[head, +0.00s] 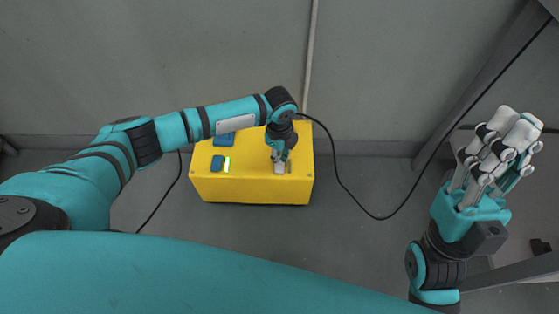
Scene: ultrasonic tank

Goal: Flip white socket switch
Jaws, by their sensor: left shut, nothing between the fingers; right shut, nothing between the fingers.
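A yellow box (250,190) stands against the back wall. My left gripper (280,166) is shut and points down over the right part of the box top. A light grey piece shows at its tip; I cannot tell whether this is a fingertip or the white socket switch. I cannot tell whether the gripper touches the box. My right gripper (507,130) is shut and empty, raised at the far right, away from the box.
A second blue part (235,123) sits at the back of the box, partly behind my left arm. A black cable (350,190) loops from behind the box across the floor to the right. A shorter cable (162,200) lies at the left. Grey floor (300,235) in front is clear.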

